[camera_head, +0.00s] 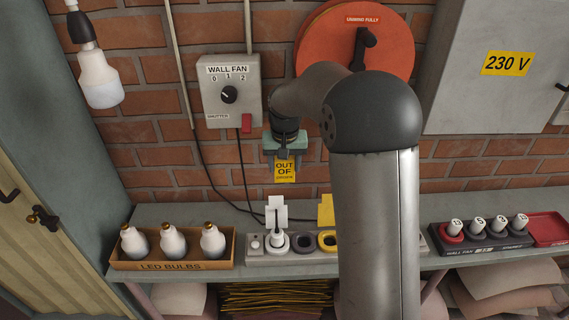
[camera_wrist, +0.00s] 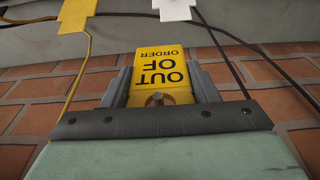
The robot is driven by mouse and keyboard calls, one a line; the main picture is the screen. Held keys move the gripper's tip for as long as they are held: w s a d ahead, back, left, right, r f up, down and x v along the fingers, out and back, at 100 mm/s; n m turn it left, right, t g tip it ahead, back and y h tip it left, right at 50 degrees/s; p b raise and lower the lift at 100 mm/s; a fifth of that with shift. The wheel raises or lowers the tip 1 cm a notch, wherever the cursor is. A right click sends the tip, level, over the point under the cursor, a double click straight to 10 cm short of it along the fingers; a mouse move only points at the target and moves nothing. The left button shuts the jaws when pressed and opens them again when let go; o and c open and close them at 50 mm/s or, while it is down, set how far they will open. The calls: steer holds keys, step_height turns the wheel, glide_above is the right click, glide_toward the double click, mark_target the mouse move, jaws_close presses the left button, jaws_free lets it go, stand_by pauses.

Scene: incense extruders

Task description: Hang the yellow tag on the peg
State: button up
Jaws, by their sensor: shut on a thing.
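The yellow tag (camera_head: 285,172) reads "OUT OF ORDER". It hangs below my gripper (camera_head: 285,152), in front of the brick wall, to the lower right of the wall fan box. My gripper points down and is shut on the tag. In the wrist view the tag (camera_wrist: 160,68) lies between the two grey fingers of my gripper (camera_wrist: 158,88), its lettering upside down. A small grey rounded stub (camera_wrist: 155,99) shows at the tag's near end; I cannot tell whether it is the peg. No peg shows clearly in the head view, where my arm hides part of the wall.
The wall fan box (camera_head: 229,92) has a knob and a red switch. A red disc (camera_head: 318,50) with a black handle is behind my arm. Cables hang nearby.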

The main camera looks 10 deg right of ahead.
steer(key=o, duration=1)
steer(key=shift+o, duration=0.2)
step_height(320, 180, up, 16)
steer(key=s+b, duration=0.1)
steer(key=s, duration=0.1)
steer(key=s+f, duration=0.5)
steer(key=s, duration=0.5)
steer(key=s+f+n, duration=0.1)
steer(key=s+f, duration=0.5)
steer(key=s, duration=0.5)
steer(key=s+f+n+g, duration=0.1)
steer(key=s+f, duration=0.5)
steer(key=s, duration=0.5)
steer(key=shift+a, duration=0.25)
